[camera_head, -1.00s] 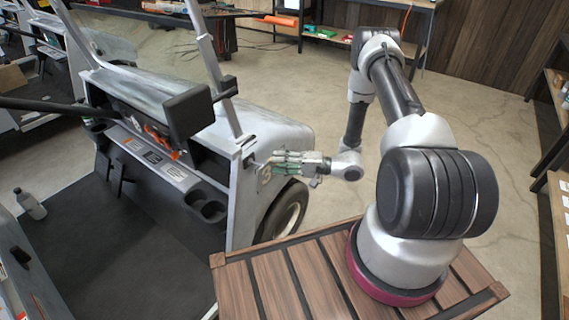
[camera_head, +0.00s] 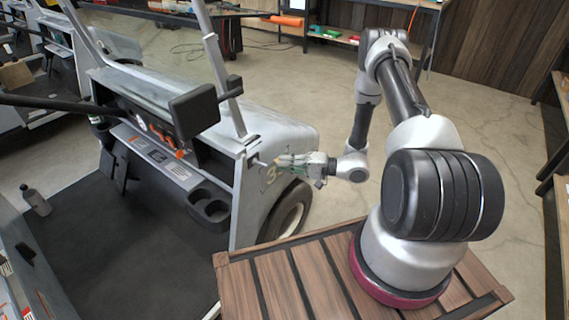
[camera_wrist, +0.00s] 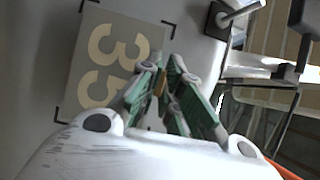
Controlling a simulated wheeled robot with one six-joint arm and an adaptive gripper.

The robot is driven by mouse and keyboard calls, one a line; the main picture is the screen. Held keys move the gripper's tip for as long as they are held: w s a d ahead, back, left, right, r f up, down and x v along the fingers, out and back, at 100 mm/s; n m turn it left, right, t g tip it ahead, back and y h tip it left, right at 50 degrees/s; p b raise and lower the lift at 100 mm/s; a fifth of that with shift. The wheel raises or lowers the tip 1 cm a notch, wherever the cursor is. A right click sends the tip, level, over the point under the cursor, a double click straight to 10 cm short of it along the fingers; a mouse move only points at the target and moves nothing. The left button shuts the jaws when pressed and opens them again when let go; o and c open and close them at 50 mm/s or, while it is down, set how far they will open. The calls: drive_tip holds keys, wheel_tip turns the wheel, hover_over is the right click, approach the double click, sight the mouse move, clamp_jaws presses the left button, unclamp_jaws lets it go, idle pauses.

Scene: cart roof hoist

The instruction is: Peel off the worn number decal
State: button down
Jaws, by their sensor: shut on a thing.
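The worn number decal (camera_wrist: 105,62) is a flat tan-grey rectangle with cream digits that look like "35". It lies on the cart's pale body panel (camera_wrist: 185,25), with black corner marks around it. In the head view the decal (camera_head: 268,175) shows only in part, on the cart's side panel above the wheel. My gripper (camera_wrist: 165,80) is at the decal's right edge, with its green-padded fingers closed on a small orange-brown bit there, seemingly the decal's edge or tab. The fingers hide that corner, so I cannot tell how much is lifted. My gripper also shows in the head view (camera_head: 285,160).
A slatted wooden platform (camera_head: 300,270) fills the front. A metal peg (camera_wrist: 240,14) sticks out near the decal. Open floor lies behind my arm.

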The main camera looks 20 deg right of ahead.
drive_tip(key=shift+s+d, duration=0.8)
drive_tip(key=shift+s, duration=0.3)
idle(0.8)
drive_tip(key=shift+s+d, duration=0.9)
drive_tip(key=shift+s, duration=0.3)
drive_tip(key=shift+s+d, duration=0.85)
drive_tip(key=shift+s, duration=0.35)
